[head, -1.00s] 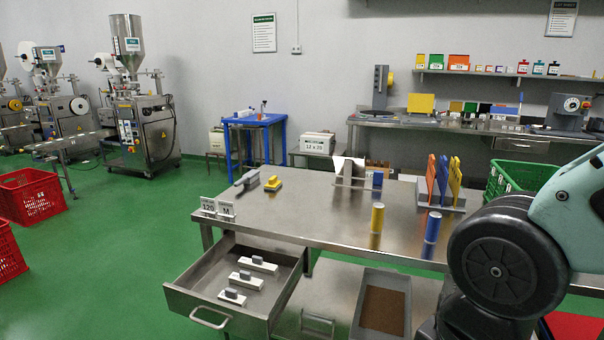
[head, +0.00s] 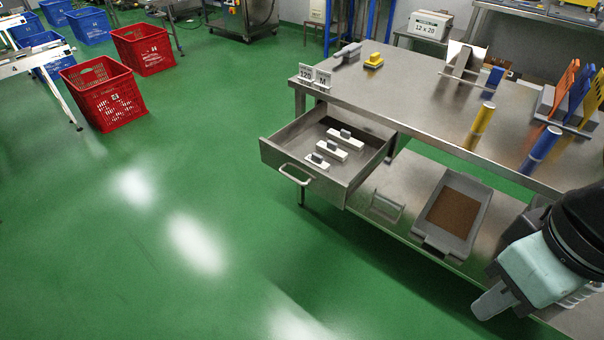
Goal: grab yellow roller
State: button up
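The yellow roller (head: 483,118) is a plain cylinder standing upright on the steel table (head: 420,100), towards its front right. A blue roller (head: 545,142) stands to its right, closer to the front edge. My arm shows at the lower right, in front of the table, with a black joint, a teal link and a grey end piece. I cannot make out gripper fingers on it or whether they are open. No part of my arm touches the yellow roller, which is in full view.
An open drawer (head: 269,155) with several small white blocks juts from the table's left. A grey tray (head: 462,182) lies on the lower shelf.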

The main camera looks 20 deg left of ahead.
aim_at(488, 108)
jog(key=i+j+z, duration=0.3)
jog(key=i+j, duration=0.3)
jog(key=i+j+z, duration=0.35)
jog(key=i+j, duration=0.25)
jog(key=j, duration=0.1)
